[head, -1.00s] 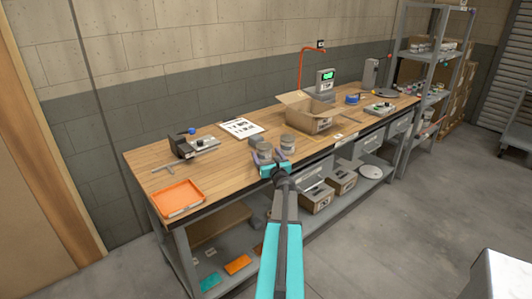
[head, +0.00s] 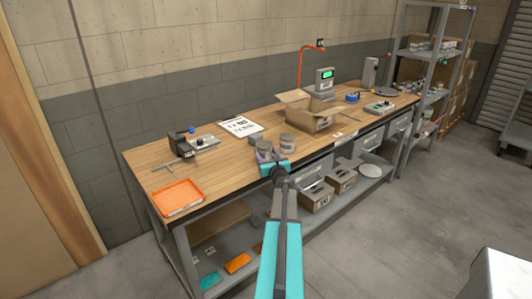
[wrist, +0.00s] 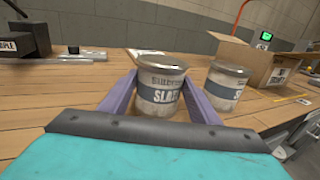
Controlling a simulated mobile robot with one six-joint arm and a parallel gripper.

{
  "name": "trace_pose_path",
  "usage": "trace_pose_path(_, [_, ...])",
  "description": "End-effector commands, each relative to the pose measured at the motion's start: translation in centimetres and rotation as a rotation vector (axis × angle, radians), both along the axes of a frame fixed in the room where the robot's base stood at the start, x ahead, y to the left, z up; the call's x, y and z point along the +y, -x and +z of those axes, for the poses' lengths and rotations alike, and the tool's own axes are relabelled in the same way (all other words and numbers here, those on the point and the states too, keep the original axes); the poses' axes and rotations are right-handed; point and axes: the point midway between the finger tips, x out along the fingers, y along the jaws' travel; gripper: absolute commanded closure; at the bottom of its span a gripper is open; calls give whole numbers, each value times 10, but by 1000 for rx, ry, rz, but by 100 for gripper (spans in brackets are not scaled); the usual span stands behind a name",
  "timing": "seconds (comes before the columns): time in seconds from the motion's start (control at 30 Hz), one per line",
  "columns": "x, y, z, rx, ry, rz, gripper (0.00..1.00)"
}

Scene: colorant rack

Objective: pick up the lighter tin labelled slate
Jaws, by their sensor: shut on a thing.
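Two similar grey metal tins with dark label bands are close together. One tin (wrist: 160,88), with a partly hidden label reading "SLA...", is between my gripper's purple fingers (wrist: 160,105). My gripper (head: 266,157) is shut on this tin (head: 264,147) near the bench's front edge. Its base is hidden, so I cannot tell whether it touches the bench. The other tin (head: 287,143) stands just right, outside the fingers. It also shows in the wrist view (wrist: 226,88), its label starting "SLA". I cannot tell which tin is lighter.
An open cardboard box (head: 308,117) stands right of the tins on the wooden bench (head: 225,160). An orange tray (head: 178,197) lies at the left end. A clipboard (head: 241,127) lies behind; bench is clear between.

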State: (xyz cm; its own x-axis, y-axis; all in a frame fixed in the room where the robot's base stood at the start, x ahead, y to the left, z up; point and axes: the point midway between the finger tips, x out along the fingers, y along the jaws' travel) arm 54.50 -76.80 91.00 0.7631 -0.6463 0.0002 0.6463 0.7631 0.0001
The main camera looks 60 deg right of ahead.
Motion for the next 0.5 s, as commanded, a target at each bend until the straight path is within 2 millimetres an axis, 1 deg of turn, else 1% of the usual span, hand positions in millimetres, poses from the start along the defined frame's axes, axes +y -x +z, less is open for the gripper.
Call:
trace_pose_path(0.27, [0,0,2,0,0,0,69])
trace_pose_path(0.37, [0,0,6,-1,0,0,69])
trace_pose_path(0.5, [1,0,16,-2,1,0,69])
